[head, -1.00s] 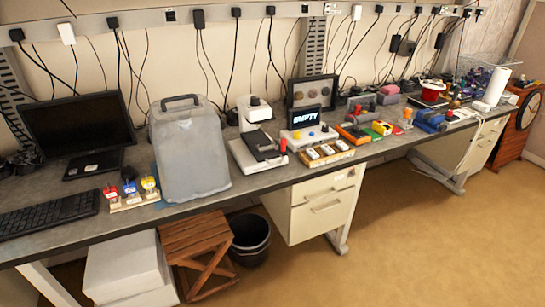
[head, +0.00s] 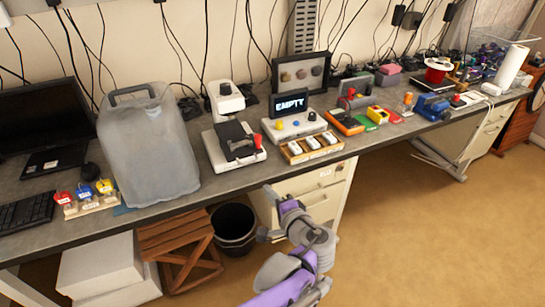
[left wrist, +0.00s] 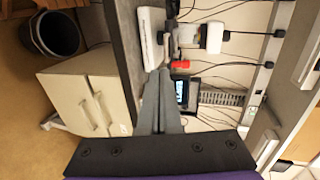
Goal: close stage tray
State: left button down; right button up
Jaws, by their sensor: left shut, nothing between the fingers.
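A white microscope-like device (head: 218,162) stands on the grey workbench, with a dark flat tray (head: 236,141) on its base and a red knob (head: 257,141) at the tray's right side. The device (left wrist: 149,38) and its red knob (left wrist: 180,65) also show in the left wrist view, just beyond my fingertips. I cannot tell how far out the tray sits. My left gripper (head: 269,190) is in front of the bench edge, below and right of the device, apart from it. In the left wrist view my left gripper (left wrist: 161,73) is shut and empty. My right gripper is not in view.
A grey translucent container (head: 150,150) stands left of the device. A display box reading EMPTY (head: 290,122) and a wooden tray of white blocks (head: 312,147) stand right. A drawer cabinet (head: 318,195) and black bucket (head: 233,226) are below. The floor on the right is clear.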

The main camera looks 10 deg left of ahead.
pick_arm(q)
jog(key=d, duration=0.1)
jog(key=p, duration=0.1)
send_near(241, 146)
jog(key=shift+s+d+f, duration=0.35)
jog(key=shift+s+f, duration=0.2)
jog(key=shift+s, duration=0.05)
jog(key=shift+s+d+f, duration=0.3)
jog(key=shift+s+f, duration=0.25)
jog(key=shift+s, duration=0.05)
jog(key=shift+w+a+f, duration=0.2)
jog(key=shift+w+a, duration=0.1)
jog(key=shift+w, duration=0.2)
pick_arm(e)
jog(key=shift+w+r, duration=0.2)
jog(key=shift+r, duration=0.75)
pick_arm(q)
jog(key=w+a, duration=0.1)
jog(key=w, duration=0.1)
jog(key=w+a, duration=0.2)
jog(key=w, duration=0.1)
jog(key=w+a, duration=0.2)
jog(key=w, duration=0.1)
jog(key=shift+a+p, duration=0.2)
jog(key=shift+p, duration=0.15)
jog(key=shift+s+r+t, duration=0.1)
jog(key=shift+r+t, duration=0.1)
jog(key=shift+t, duration=0.1)
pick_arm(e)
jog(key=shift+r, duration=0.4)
